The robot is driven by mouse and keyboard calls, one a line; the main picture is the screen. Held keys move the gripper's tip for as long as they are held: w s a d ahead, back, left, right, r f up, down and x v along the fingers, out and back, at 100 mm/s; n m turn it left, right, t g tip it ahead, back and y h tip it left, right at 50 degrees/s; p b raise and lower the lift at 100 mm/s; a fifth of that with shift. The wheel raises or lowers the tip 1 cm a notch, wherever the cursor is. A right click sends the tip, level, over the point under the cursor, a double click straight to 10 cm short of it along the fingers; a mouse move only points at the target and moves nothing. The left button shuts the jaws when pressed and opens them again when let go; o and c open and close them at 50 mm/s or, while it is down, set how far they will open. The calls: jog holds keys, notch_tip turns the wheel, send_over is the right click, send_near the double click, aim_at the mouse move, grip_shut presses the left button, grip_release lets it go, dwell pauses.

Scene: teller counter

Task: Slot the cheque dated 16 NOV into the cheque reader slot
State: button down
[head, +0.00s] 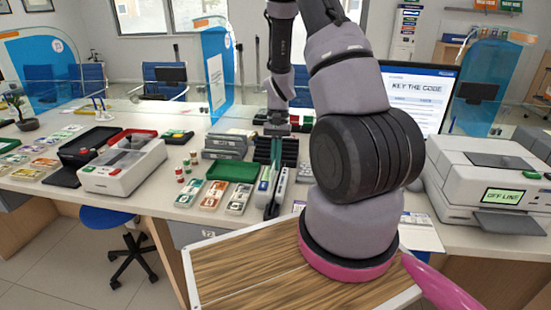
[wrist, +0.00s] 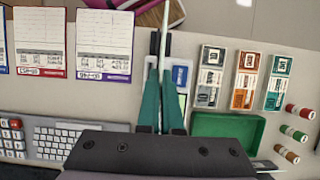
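My gripper (head: 274,185) points down over the middle of the counter. In the wrist view its two teal fingers (wrist: 161,90) are closed on a thin pale sheet (wrist: 166,30), seen edge-on, which looks like a cheque. Its date cannot be read from here. A small white and blue device (wrist: 181,76) stands right beside the fingers; it also shows in the head view (head: 264,180). It may be the cheque reader, but its slot is hidden by the fingers and sheet. I cannot tell whether the sheet is in a slot.
Two printed slips with a red border (wrist: 40,42) and a purple border (wrist: 104,45) lie to the left in the wrist view, near a keyboard (wrist: 70,138).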

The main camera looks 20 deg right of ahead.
aim_at(275, 178)
jog(key=shift+f, duration=3.45)
jog(key=c, duration=1)
grip_release()
jog(key=shift+r, duration=3.45)
